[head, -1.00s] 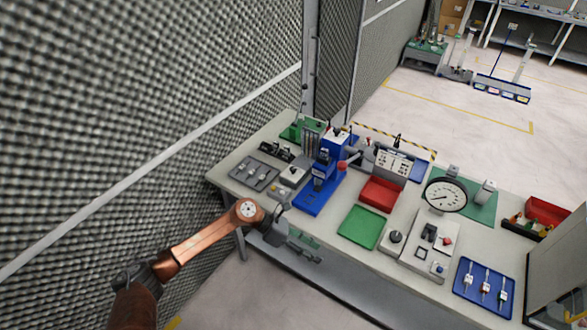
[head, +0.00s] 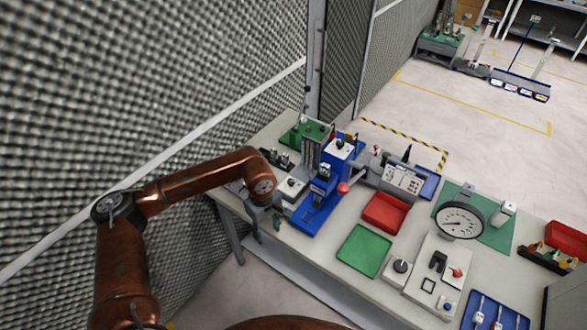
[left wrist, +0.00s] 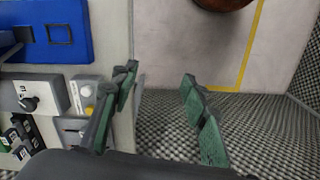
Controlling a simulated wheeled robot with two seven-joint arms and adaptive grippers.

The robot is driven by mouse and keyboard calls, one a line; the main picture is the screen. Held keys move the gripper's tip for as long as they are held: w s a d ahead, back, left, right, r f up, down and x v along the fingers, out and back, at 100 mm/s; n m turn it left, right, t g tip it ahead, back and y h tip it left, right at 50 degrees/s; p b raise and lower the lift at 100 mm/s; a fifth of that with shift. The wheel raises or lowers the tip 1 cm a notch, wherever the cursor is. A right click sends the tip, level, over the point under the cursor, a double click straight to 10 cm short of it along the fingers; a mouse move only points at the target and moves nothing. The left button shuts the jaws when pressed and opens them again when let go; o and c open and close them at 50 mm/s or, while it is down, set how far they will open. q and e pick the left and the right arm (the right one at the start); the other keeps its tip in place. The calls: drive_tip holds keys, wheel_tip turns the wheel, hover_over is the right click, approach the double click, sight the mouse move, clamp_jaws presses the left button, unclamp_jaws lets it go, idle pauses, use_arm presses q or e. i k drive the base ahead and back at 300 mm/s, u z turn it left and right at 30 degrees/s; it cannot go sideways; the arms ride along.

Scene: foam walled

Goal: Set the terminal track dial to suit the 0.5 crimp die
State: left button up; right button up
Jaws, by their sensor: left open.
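A small pale box with a black knob (head: 291,185) sits on the bench just left of the blue press (head: 318,195). In the left wrist view the same knob (left wrist: 28,103) shows near the left edge, beside the blue press base (left wrist: 75,35). Whether it is the terminal track dial, and its marks, are too small to read. Another dial box (head: 401,266) stands right of the green tray. My left gripper (head: 264,218) is at the bench's front left edge. In the left wrist view its fingers (left wrist: 159,74) are apart and empty, pointing past the bench edge.
A small box with white and yellow buttons (left wrist: 86,101) lies near the left finger. The green tray (head: 365,250), red tray (head: 386,212) and gauge (head: 460,220) stand farther right. The mesh wall (head: 130,90) rises behind my left arm.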

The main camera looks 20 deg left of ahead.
sight(291, 182)
drive_tip(key=i, duration=0.95)
drive_tip(key=z, duration=0.05)
